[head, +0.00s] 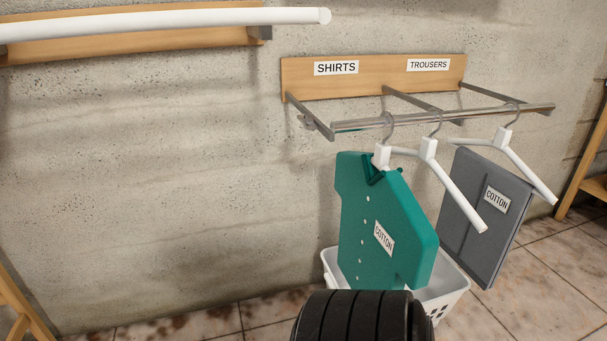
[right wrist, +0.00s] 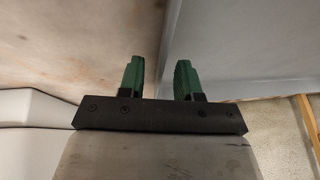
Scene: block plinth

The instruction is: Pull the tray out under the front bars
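No tray can be made out in either view. A metal rail (head: 440,118) runs along the front of the wall rack, held out by brackets. Three white hangers hang on it. A green shirt-shaped piece (head: 385,215) labelled COTTON hangs at the left, and a grey trousers-shaped piece (head: 485,220) labelled COTTON at the right. A white basket (head: 455,290) stands on the floor, partly hidden behind the green piece. My right gripper (right wrist: 160,78) has its two green fingers apart with nothing between them. My left gripper is in neither view.
A wooden board (head: 375,75) on the concrete wall carries SHIRTS and TROUSERS labels. A thick white bar (head: 170,22) is at upper left. Wooden frames stand at far right (head: 590,160) and lower left (head: 20,305). Some tiled floor (head: 190,325) is bare at left.

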